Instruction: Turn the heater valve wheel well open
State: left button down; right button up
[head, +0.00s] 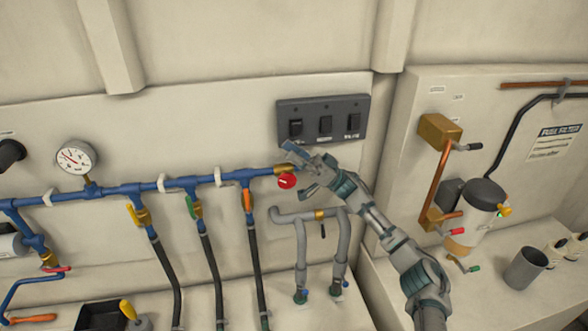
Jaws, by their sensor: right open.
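A small round red wheel (287,181) with a pale mark on its face sits at the right end of the blue pipe (116,190), just below a brass fitting (283,168). I see no label that names it as the heater valve. My right gripper (303,170) is at the wall just right of the wheel, with its fingers open and pointing left. The fingers overlap the pipe end in the picture; I cannot tell whether they touch the wheel. My left gripper is out of view.
A dark switch panel (322,118) is close above the gripper. Yellow, green and orange handles (248,200) sit on branches to the left, with black hoses below. Grey pipes (300,245) stand just below. A filter unit (482,205) and grey cup (525,268) are at the right.

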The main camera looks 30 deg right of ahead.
jog(key=shift+r, duration=1.8)
jog(key=shift+f, duration=0.1)
